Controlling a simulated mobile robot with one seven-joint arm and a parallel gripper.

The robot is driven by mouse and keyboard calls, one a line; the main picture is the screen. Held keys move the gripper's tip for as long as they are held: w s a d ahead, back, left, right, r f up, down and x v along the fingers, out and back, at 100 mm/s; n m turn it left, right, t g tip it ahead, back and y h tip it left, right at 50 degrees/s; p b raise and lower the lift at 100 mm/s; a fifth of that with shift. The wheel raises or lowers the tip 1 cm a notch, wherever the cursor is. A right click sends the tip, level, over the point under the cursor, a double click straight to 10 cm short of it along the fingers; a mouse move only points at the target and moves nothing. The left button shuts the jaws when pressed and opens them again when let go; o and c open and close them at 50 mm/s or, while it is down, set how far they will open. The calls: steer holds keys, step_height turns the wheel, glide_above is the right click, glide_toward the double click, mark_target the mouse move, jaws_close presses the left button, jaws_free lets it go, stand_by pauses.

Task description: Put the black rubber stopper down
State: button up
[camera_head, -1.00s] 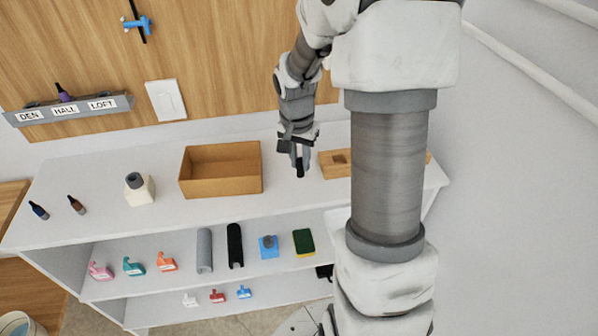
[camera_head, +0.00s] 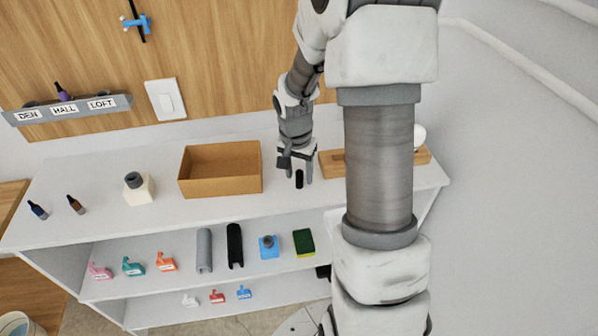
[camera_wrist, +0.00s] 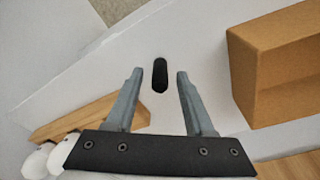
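The black rubber stopper (camera_head: 299,179) is a small dark elongated piece at the white shelf top, just below my gripper (camera_head: 297,177) in the head view. In the wrist view the stopper (camera_wrist: 160,75) shows between the fingertips of my gripper (camera_wrist: 160,73), against the white surface. The fingers are spread, with a clear gap on each side of the stopper. It appears to rest on the shelf top (camera_head: 245,208); whether it stands or lies is hard to tell.
An open brown box (camera_head: 220,189) stands left of my gripper, and a wooden block (camera_head: 332,165) stands right, partly behind my arm. The front strip is clear.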

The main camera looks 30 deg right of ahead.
steer(key=shift+r, duration=0.1)
step_height(320, 180, up, 11)
steer(key=a+p, duration=0.1)
steer(key=s+a+r+n+t, duration=0.2)
steer(key=s+a+r+n, duration=0.3)
steer(key=s, duration=0.4)
steer(key=s+a+r+n+t+y, duration=0.1)
steer(key=s+a+r+n+t, duration=0.1)
steer(key=s+a+r+n, duration=0.3)
steer(key=s+a+r, duration=0.1)
steer(key=s+r, duration=0.1)
steer(key=s, duration=0.2)
steer(key=shift+s+a+t, duration=0.2)
steer(key=shift+s+t, duration=0.1)
steer(key=shift+t, duration=0.1)
